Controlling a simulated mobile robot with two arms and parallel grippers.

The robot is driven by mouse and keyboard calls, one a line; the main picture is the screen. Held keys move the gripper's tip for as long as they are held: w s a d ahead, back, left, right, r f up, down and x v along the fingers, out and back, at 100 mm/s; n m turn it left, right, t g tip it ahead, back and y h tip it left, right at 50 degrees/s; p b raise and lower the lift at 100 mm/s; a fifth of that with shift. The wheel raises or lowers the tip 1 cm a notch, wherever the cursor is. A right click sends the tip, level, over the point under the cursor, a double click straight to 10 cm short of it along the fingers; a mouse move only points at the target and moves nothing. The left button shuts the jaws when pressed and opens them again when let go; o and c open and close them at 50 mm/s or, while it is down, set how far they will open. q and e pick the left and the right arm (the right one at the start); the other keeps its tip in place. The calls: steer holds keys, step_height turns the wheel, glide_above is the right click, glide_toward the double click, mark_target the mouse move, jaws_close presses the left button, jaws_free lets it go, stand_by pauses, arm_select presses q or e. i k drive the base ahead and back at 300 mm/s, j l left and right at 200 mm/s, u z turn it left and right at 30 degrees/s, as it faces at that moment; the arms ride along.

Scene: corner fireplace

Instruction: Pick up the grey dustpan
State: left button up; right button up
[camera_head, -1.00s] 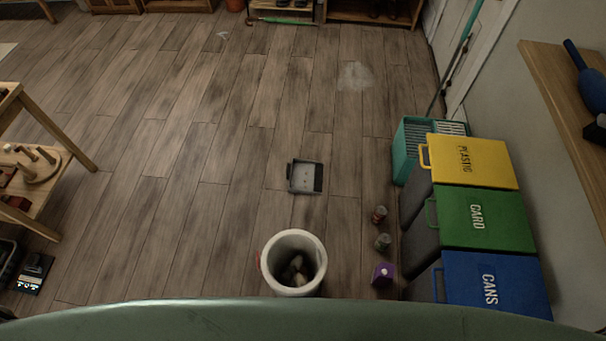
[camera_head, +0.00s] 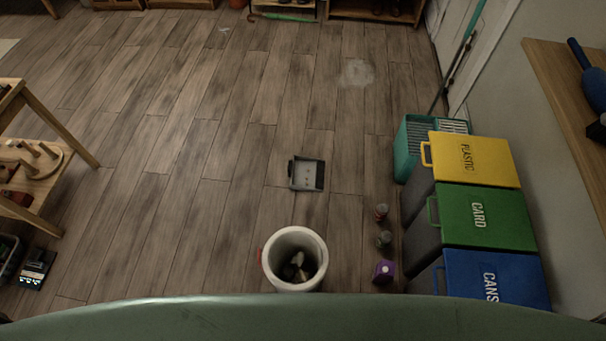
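The grey dustpan (camera_head: 308,174) lies flat on the wooden floor near the middle of the head view, with its short handle side to the left. It stands clear of the white bucket and of the bins. Neither of my grippers shows in the head view, so I cannot see whether they are open or shut.
A white bucket (camera_head: 270,262) with dark and pale items inside stands below the dustpan. A wooden shelf (camera_head: 82,146) is at left. Floor around the dustpan is clear.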

mark_target(298, 172)
steer(key=k, duration=0.95)
steer(key=z, duration=0.4)
steer(key=k+z, duration=0.15)
steer(key=z, duration=0.7)
steer(key=k+l+z, duration=0.1)
steer(key=z, duration=0.3)
steer(key=j+z, duration=0.3)
steer(key=j, duration=3.15)
steer(key=i, duration=0.05)
